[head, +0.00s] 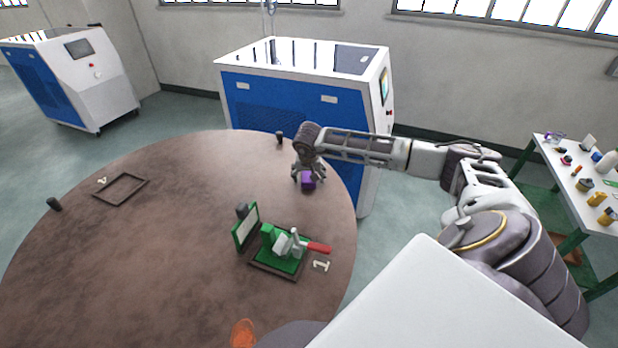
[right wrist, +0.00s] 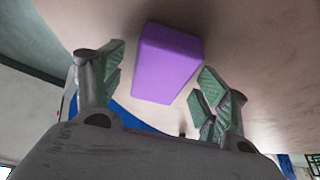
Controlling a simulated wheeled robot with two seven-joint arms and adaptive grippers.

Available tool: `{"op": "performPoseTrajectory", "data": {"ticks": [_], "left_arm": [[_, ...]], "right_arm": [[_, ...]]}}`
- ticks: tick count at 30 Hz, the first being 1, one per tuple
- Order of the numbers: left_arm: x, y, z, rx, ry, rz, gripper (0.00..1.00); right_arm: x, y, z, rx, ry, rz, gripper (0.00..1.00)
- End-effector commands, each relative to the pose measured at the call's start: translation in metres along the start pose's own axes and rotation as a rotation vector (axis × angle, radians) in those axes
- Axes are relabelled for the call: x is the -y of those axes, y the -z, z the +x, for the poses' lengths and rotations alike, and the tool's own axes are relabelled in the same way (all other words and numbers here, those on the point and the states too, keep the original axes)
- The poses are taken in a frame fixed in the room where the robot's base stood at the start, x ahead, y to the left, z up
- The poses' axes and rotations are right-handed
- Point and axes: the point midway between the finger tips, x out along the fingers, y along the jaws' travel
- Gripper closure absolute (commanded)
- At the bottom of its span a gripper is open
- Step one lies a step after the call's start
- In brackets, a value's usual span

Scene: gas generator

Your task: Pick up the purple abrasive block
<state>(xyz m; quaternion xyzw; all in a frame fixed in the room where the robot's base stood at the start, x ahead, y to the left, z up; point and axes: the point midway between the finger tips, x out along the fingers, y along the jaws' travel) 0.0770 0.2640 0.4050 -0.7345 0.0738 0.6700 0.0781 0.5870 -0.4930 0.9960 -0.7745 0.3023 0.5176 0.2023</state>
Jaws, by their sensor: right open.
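The purple abrasive block (head: 308,181) sits on the round brown table (head: 180,230) near its far right edge. In the right wrist view the block (right wrist: 167,62) is a plain purple box, lying ahead of and between the fingers. My right gripper (head: 308,174) is above the block, pointing down at it. It also shows in the right wrist view (right wrist: 158,88), its two green-padded fingers spread apart with a gap beside the block. Nothing is held. In the head view the gripper partly hides the block's top. My left gripper is not in view.
A green fixture with a red handle (head: 285,246) stands on the table, near a label "1". An empty dark frame (head: 120,188) lies at the left. Small dark cylinders (head: 279,138) stand near the rim. A blue and white machine (head: 300,90) stands behind the table.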

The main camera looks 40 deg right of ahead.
Motion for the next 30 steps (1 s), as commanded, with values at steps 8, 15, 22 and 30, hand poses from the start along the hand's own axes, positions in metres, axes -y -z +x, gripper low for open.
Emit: {"op": "performPoseTrajectory", "data": {"ticks": [8, 15, 22, 30], "left_arm": [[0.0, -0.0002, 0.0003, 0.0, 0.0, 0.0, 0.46], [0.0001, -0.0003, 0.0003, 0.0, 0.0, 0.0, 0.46], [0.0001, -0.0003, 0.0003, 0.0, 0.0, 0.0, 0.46], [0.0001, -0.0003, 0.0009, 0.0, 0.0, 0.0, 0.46]], "right_arm": [[-0.0002, 0.0, 0.0001, 0.0, 0.0, 0.0, 0.26], [-0.0003, 0.0, 0.0, 0.0, 0.0, 0.0, 0.53], [-0.0003, 0.0002, -0.0002, -0.001, 0.0, 0.0, 0.76], [-0.0002, 0.0013, -0.002, -0.001, 0.0, 0.0, 0.76]]}}
